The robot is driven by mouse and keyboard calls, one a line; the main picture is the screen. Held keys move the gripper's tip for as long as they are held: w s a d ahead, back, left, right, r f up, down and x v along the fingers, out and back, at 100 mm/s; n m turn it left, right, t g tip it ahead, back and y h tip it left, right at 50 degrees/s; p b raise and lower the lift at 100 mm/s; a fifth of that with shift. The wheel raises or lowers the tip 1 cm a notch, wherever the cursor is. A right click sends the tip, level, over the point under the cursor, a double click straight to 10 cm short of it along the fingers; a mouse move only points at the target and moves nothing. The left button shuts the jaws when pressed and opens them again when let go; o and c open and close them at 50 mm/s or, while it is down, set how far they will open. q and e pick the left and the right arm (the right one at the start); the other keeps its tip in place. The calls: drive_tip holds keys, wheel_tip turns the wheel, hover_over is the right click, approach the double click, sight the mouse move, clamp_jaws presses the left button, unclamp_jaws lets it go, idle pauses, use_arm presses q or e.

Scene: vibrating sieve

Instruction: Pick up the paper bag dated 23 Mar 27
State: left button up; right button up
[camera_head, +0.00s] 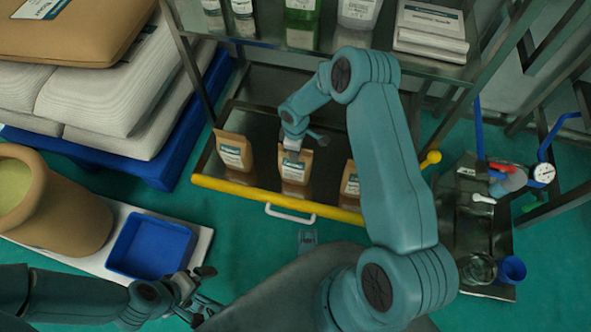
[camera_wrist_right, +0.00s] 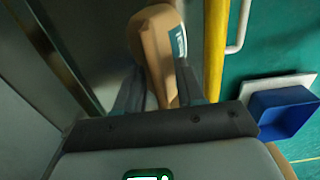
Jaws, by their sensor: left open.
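Three brown paper bags with white and teal labels stand in a row on a dark tray: a left bag (camera_head: 235,156), a middle bag (camera_head: 296,174) and a right bag (camera_head: 349,186). Their dates are too small to read. My right gripper (camera_head: 292,148) is at the top of the middle bag. In the right wrist view the bag (camera_wrist_right: 158,45) is between the two fingers of the gripper (camera_wrist_right: 160,80); whether they clamp it is unclear. My left gripper (camera_head: 203,290) is open and empty, low at the left near the blue bin.
The tray has a yellow front rail (camera_head: 275,203) with a white handle (camera_head: 290,214). A shelf (camera_head: 270,45) with bottles hangs above it. A blue bin (camera_head: 152,246) sits on a white board beside a large tan sack (camera_head: 60,215). A bench with a gauge (camera_head: 543,173) stands right.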

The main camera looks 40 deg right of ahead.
drive_tip(key=shift+f+b, duration=0.15)
drive_tip(key=shift+b, duration=0.15)
idle(0.5)
idle(0.3)
clamp_jaws()
idle(1.3)
